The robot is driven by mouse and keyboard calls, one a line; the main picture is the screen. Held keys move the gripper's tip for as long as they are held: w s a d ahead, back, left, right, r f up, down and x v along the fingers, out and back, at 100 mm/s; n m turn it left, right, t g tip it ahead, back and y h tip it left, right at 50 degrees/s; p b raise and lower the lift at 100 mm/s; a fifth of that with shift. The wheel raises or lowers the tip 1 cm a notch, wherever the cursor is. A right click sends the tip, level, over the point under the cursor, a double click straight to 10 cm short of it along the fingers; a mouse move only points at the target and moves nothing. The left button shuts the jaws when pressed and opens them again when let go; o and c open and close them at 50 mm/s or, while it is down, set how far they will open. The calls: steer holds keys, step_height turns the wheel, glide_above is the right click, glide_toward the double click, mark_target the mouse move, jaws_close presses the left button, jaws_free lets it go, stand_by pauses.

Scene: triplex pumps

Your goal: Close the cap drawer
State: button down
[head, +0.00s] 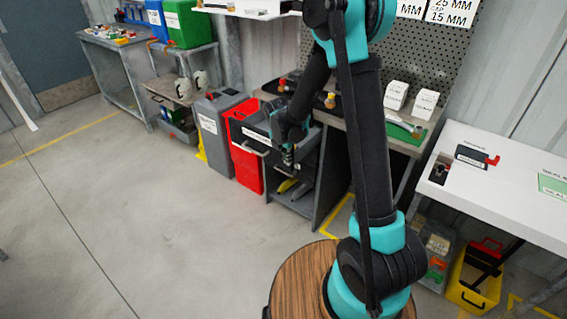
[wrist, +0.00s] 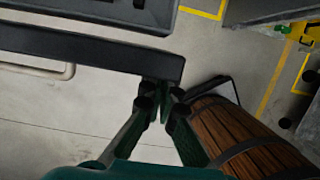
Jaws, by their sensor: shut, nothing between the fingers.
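The cap drawer (head: 254,139) is a dark drawer with a white label and a bar handle, pulled out from under the grey workbench (head: 331,119). In the wrist view its dark front edge (wrist: 90,47) crosses the upper left, with the pale handle (wrist: 66,72) at the left. My gripper (head: 289,161) points down at the drawer's right front end. Its fingers (wrist: 160,92) are closed together with nothing between them, close to the right end of the drawer front. I cannot tell whether they touch it. My arm hides part of the drawer and bench.
A red bin (head: 244,159) and a grey bin (head: 215,135) stand left of the drawer. Below it is an open shelf (head: 293,190) with several items. A white table (head: 500,185) and a yellow crate (head: 470,285) are at right. The floor in front is clear.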

steer(key=w+d, duration=0.4)
steer(key=w, duration=0.1)
steer(key=w+d, duration=0.5)
steer(key=w, duration=0.1)
steer(key=w+d, duration=0.4)
steer(key=w, duration=0.2)
steer(key=shift+w+d, duration=0.1)
steer(key=shift+d, duration=0.05)
